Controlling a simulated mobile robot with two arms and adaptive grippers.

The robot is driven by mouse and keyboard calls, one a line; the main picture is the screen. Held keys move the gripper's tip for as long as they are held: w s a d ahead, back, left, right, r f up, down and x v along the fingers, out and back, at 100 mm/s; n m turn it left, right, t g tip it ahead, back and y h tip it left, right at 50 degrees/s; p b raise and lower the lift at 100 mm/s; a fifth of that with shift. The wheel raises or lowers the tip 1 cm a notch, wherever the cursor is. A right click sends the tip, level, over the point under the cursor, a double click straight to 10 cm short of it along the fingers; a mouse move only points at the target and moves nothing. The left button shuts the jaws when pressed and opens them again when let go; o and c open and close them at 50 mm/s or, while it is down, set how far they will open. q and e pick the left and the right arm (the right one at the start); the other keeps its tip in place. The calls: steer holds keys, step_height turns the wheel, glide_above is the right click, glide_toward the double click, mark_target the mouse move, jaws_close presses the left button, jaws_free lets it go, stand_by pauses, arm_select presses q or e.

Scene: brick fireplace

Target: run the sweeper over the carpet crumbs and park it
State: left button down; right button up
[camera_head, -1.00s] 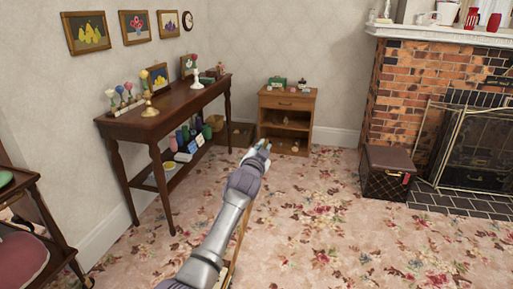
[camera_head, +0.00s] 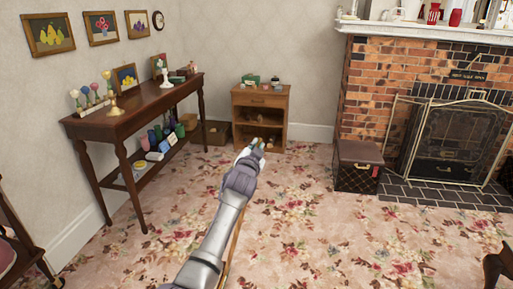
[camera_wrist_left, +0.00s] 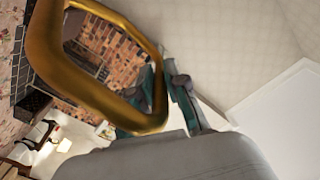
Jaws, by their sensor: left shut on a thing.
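My left arm reaches forward over the floral carpet (camera_head: 310,225), and its gripper (camera_head: 257,146) points toward the small wooden cabinet. In the left wrist view, the gripper (camera_wrist_left: 165,100) is shut on a golden-brown loop handle (camera_wrist_left: 45,55), which looks like the sweeper's handle. A thin strip of wood-coloured shaft (camera_head: 232,250) shows beside my forearm in the head view. The sweeper's head is hidden or out of view. I cannot make out crumbs against the floral pattern. My right gripper is not in view.
A dark console table (camera_head: 115,126) stands along the left wall. A small wooden cabinet (camera_head: 262,98) stands at the back. A brown trunk (camera_head: 357,152) sits beside the brick fireplace (camera_head: 370,88) and its screen. Dark furniture (camera_head: 497,265) shows at the lower right. The middle carpet is open.

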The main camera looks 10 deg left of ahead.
arm_select(q)
steer(key=c, duration=1.2)
jaws_free()
steer(key=s, duration=1.2)
steer(key=shift+a, duration=0.15)
